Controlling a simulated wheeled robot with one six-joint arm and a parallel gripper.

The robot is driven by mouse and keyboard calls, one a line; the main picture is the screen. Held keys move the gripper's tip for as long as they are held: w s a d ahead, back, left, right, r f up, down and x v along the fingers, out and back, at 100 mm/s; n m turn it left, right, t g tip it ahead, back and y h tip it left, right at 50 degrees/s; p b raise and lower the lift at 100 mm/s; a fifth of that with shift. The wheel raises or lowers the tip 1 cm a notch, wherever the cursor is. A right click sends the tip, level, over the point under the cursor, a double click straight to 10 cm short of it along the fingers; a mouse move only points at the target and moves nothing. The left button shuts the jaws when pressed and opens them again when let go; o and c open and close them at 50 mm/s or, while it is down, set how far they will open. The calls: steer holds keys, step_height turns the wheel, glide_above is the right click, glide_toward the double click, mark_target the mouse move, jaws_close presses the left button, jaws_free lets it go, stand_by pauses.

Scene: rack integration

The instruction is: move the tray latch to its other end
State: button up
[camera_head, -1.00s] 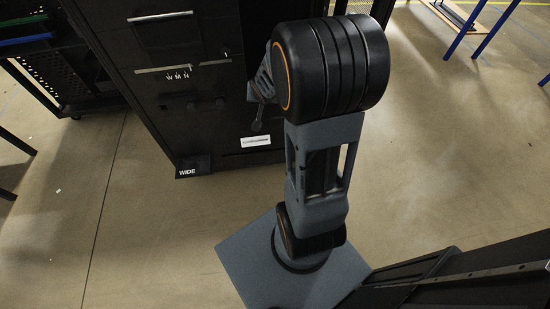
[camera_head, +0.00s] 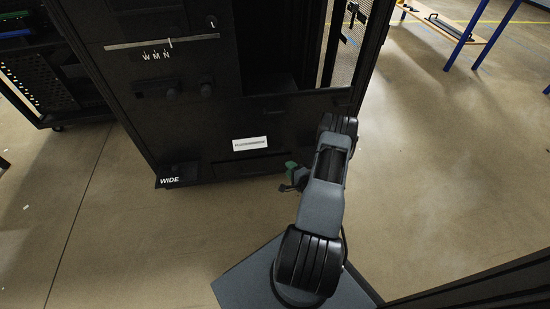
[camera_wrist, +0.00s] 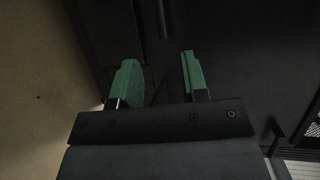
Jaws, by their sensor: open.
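My gripper (camera_head: 291,176) is low in front of the black cabinet (camera_head: 225,125), near its lower right front, in the head view. In the wrist view its two green fingers (camera_wrist: 160,78) are apart, with nothing between them, and dark panel surfaces lie beyond. The cabinet front has a pale horizontal rail (camera_head: 150,44) with a small upright pointer (camera_head: 170,42) near its middle, above the letters W M N. I cannot tell which part is the tray latch.
A "WIDE" sign (camera_head: 170,181) is at the cabinet's lower left corner. A white label (camera_head: 250,143) is on the lower front. A dark perforated rack (camera_head: 60,90) stands at left. A blue-legged table (camera_head: 480,30) is at the back right. Open floor (camera_head: 440,150) lies right.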

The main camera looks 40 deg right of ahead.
steer(key=w+f+b, duration=0.2)
steer(key=w+b, duration=0.2)
steer(key=w, duration=0.8)
steer(key=shift+w+d+f, duration=0.2)
steer(key=shift+w+d, duration=0.1)
steer(key=shift+c, duration=0.3)
jaws_close()
